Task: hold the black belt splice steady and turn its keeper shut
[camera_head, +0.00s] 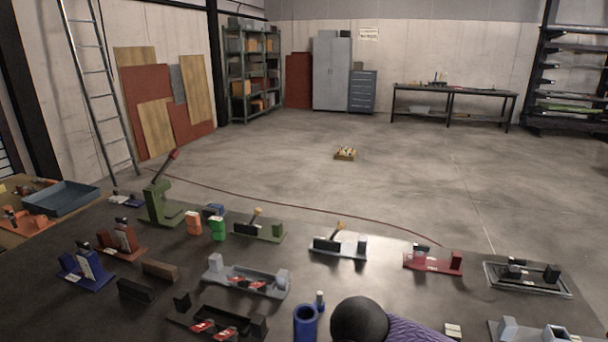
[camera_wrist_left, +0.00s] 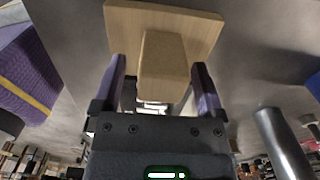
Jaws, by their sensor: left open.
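A black fixture (camera_head: 218,322) with upright end blocks and two red-and-white pieces lies at the front of the dark table in the head view; it looks like the black belt splice. I cannot make out its keeper's position. My left gripper (camera_wrist_left: 160,70) shows in the left wrist view with its two purple fingers apart. A tan block on a wooden plate (camera_wrist_left: 205,25) appears between and beyond the fingers; I cannot tell whether they touch it. My left gripper does not show in the head view. My right gripper is in neither view.
A similar grey fixture (camera_head: 240,281) stands just behind the black one. A blue cylinder holder (camera_head: 305,322) is to its right, and a brown block (camera_head: 160,269) and black block (camera_head: 136,290) to its left. Several other fixtures line the table's back edge.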

